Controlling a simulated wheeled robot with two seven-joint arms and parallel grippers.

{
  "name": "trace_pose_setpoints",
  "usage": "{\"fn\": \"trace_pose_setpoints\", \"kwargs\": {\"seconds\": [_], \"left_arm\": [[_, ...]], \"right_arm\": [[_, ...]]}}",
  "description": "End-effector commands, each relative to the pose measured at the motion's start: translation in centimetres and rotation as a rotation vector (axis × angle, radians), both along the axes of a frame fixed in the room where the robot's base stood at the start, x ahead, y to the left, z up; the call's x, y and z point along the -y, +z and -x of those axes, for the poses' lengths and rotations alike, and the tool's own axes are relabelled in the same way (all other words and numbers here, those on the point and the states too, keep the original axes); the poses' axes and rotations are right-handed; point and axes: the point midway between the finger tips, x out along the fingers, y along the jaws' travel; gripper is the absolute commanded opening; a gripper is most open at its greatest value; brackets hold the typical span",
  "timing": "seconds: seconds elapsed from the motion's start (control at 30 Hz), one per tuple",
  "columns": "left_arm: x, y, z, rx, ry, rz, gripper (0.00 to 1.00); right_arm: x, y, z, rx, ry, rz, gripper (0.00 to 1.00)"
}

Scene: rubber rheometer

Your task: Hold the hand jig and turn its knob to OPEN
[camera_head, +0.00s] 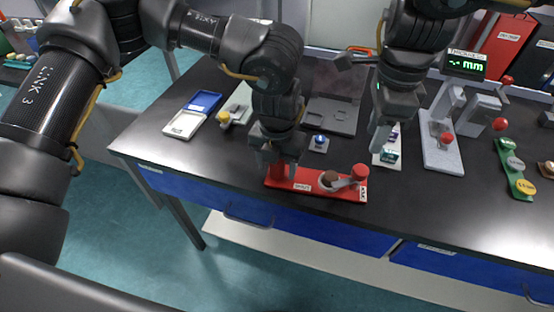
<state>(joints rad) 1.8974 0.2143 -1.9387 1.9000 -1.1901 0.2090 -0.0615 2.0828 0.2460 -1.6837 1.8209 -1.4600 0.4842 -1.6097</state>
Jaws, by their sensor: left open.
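The red hand jig (315,188) lies along the front edge of the black table. It has a white label on its base, a brown round piece (328,179) on top and a grey lever-like part. A red knob (359,171) stands at its right end; its marking is too small to read. My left gripper (280,170) is open and points down at the jig's left end, with red showing between its fingers. Contact cannot be told. My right gripper (379,146) hangs above the table, behind and right of the knob, apart from the jig; its fingers are unclear.
Behind are a blue and white case (193,115), a dark grey plate (332,115) and a small blue-knobbed item (319,142). A thickness gauge (441,145) stands right of my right gripper, with a green strip (514,168) beyond. The table's front edge is close to the jig.

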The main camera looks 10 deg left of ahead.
Motion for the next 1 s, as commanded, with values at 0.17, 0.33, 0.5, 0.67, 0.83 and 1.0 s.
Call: {"fn": "trace_pose_setpoints", "kwargs": {"seconds": [0.17, 0.33, 0.5, 0.67, 0.83, 1.0], "left_arm": [[0.0, 0.0, 0.0, 0.0, 0.0, 0.0, 0.53], [0.0, 0.0, 0.0, 0.0, 0.0, 0.0, 0.3], [0.0, 0.0, 0.0, 0.0, 0.0, 0.0, 0.08], [0.0, 0.0, 0.0, 0.0, 0.0, 0.0, 0.02], [0.0, 0.0, 0.0, 0.0, 0.0, 0.0, 0.02], [0.0, 0.0, 0.0, 0.0, 0.0, 0.001, 0.02]], "right_arm": [[0.0, 0.0, 0.0, 0.0, 0.0, 0.0, 0.36], [0.0, 0.0, 0.0, 0.0, 0.0, 0.0, 0.36], [0.0, 0.0, 0.0, 0.0, 0.0, 0.0, 0.36], [0.0, 0.0, 0.0, 0.0, 0.0, 0.0, 0.51], [-0.1, 0.0, 0.0, 0.003, 0.005, 0.009, 0.54], [0.6, -0.9, -2.0, -0.017, -0.13, 0.077, 0.54]]}}
